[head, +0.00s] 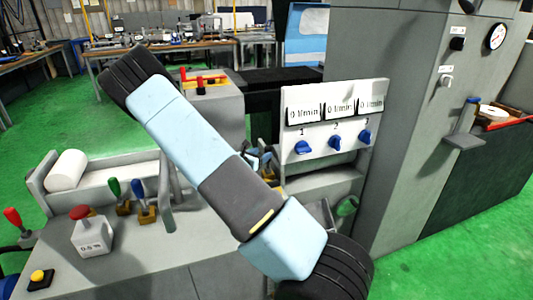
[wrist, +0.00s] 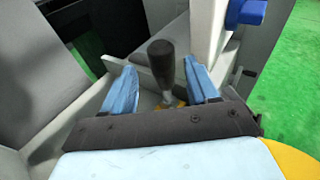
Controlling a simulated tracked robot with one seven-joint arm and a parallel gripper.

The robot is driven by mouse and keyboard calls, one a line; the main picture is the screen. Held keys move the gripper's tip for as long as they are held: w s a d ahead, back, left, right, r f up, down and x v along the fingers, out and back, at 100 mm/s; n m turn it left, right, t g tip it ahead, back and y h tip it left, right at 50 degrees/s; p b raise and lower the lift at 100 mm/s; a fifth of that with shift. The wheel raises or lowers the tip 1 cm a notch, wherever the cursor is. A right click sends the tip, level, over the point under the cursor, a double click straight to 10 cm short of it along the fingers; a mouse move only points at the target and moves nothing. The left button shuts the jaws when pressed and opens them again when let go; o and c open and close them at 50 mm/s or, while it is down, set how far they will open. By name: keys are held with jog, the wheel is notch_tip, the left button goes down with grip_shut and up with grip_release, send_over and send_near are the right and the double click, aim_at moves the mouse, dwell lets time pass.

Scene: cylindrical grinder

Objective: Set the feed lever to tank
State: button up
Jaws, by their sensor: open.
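A lever with a black handle (wrist: 162,62) and a metal stem stands on a yellow base between the two blue fingers of my gripper (wrist: 159,69) in the wrist view. The fingers are open, one on each side of the handle, with visible gaps to it. No label on this lever can be read, and no tank marking can be made out. In the head view my arm crosses the middle and hides most of this lever's area. Only a small part of my gripper (head: 262,158) shows past the arm.
A white panel (head: 333,125) with three dials and blue knobs stands right of my gripper. Levers with green (head: 114,189) and blue (head: 138,189) handles, a red-buttoned box (head: 91,237) and a white roll (head: 67,170) are at the left. A grey cabinet (head: 385,90) stands at the right.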

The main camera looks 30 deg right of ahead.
jog(key=v, duration=0.9)
jog(key=shift+s+a, duration=0.2)
jog(key=shift+s, duration=0.05)
jog(key=s+d+r+m+g+y, duration=0.1)
jog(key=s+r+m+g+y, duration=0.5)
jog(key=s+r+m, duration=0.8)
jog(key=s+a+r+m+t+y, duration=0.2)
jog(key=s+a+r+m+y, duration=0.2)
jog(key=s+a+r, duration=0.2)
jog(key=s+a+r+m+t+y, duration=0.2)
jog(key=s+a+r+m+y, duration=0.2)
jog(key=s+r, duration=0.6)
jog(key=s+a+m, duration=0.1)
jog(key=s+a, duration=0.1)
jog(key=s, duration=0.1)
jog(key=shift+y, duration=0.4)
jog(key=shift+a, duration=0.1)
